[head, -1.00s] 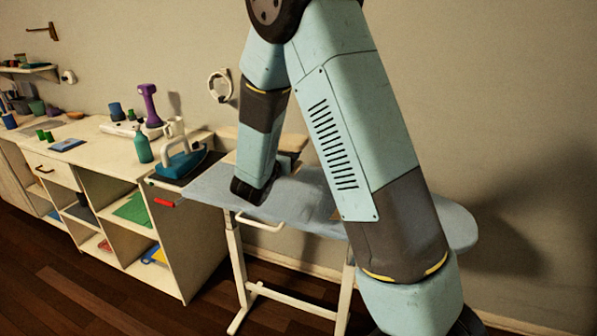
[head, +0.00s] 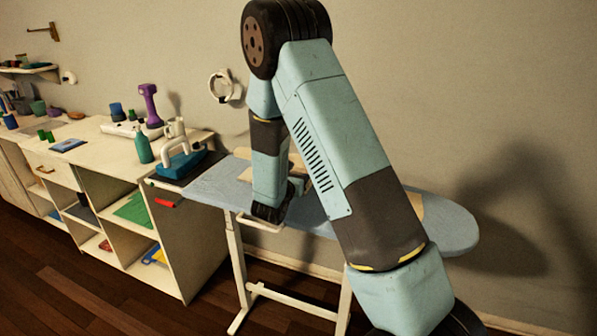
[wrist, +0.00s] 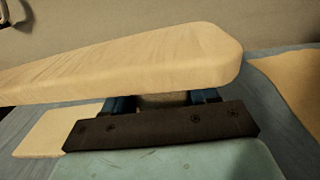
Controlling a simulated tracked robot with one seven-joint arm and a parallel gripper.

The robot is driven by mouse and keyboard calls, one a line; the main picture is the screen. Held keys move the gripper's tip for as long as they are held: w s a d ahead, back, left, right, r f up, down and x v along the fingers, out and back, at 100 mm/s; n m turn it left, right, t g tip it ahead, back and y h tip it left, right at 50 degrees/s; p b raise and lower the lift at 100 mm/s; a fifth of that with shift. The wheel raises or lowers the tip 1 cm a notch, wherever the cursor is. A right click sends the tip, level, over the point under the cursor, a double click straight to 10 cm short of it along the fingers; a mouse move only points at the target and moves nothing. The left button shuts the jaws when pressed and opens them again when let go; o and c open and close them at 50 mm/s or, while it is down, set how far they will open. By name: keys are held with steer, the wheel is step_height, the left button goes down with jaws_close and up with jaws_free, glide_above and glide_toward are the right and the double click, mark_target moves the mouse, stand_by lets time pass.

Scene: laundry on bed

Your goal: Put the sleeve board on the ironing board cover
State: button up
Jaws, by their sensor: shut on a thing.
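The sleeve board (wrist: 130,62) is pale wood with a long rounded top plank, seen large in the wrist view. My gripper (wrist: 163,100) is shut on the short support under that plank, with a dark blue finger on each side. In the head view the sleeve board (head: 298,162) is mostly hidden behind my arm. The ironing board cover (head: 452,226) is blue-grey and lies flat on a white-legged stand. It also shows below the plank in the wrist view (wrist: 265,118). The sleeve board is over the cover; I cannot tell whether it touches.
A tan flat piece (head: 415,206) lies on the cover to the right, partly behind my arm. A blue iron (head: 182,160) stands on the cabinet (head: 105,150) at the left, beside a green bottle (head: 143,148). The cover's right end is clear.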

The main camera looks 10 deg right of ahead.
steer(key=o, duration=1.3)
steer(key=shift+f, duration=0.1)
